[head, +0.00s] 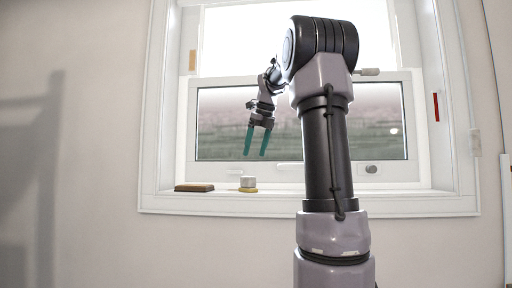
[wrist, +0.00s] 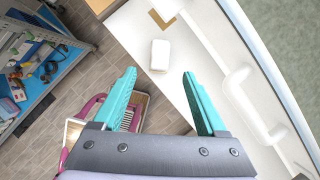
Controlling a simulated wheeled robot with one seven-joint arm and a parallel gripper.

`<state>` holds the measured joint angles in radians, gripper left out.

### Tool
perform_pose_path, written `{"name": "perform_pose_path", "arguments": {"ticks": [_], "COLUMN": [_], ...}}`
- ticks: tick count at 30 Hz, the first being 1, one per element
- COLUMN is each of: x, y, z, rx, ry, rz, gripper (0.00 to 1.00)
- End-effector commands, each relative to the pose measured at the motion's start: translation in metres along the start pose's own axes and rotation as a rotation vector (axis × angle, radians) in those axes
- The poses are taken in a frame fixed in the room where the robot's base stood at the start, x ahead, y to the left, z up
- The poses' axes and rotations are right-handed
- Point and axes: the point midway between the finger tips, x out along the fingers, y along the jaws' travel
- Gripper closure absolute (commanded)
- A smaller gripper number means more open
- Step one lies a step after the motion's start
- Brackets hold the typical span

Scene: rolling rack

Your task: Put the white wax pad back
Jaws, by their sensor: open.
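The white wax pad (wrist: 160,54) is a small white block with rounded corners on the white window sill, just beyond my fingertips in the wrist view. In the head view a small pale block (head: 248,182), which looks like the pad, sits at the sill with a yellowish patch at its base. My gripper (head: 255,154) has teal fingers pointing down above that block, apart from it. It also shows in the wrist view (wrist: 159,75), open, with nothing between its fingers.
A tan L-shaped mark (wrist: 162,19) lies on the sill near the pad. A brown block (head: 194,187) lies at the sill's left end. The window frame and a white handle (wrist: 247,100) border the sill. A blue rack (wrist: 45,65) with tools stands at the wrist view's left.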

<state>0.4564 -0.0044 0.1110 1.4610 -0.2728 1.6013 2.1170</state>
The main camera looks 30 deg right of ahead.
Motion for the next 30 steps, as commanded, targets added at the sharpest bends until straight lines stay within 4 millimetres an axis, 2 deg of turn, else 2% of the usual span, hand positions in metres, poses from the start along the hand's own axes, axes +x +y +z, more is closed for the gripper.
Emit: {"name": "perform_pose_path", "arguments": {"ticks": [5, 8, 11, 15, 21, 25, 30], "x": [-0.011, -0.010, -0.004, 0.011, 0.043, 0.065, 0.082], "y": [0.008, 0.031, 0.067, 0.117, 0.171, 0.191, 0.202], "z": [-0.004, -0.017, -0.043, -0.093, -0.173, -0.215, -0.243], "rx": [-0.060, -0.257, -0.593, -1.152, -1.906, -2.270, -2.520], "ry": [-0.004, -0.015, -0.037, -0.077, -0.134, -0.157, -0.165], "rz": [-0.003, -0.006, -0.020, -0.056, -0.148, -0.217, -0.277], "gripper": [0.25, 0.25, 0.25, 0.25, 0.25, 0.25, 0.25]}}
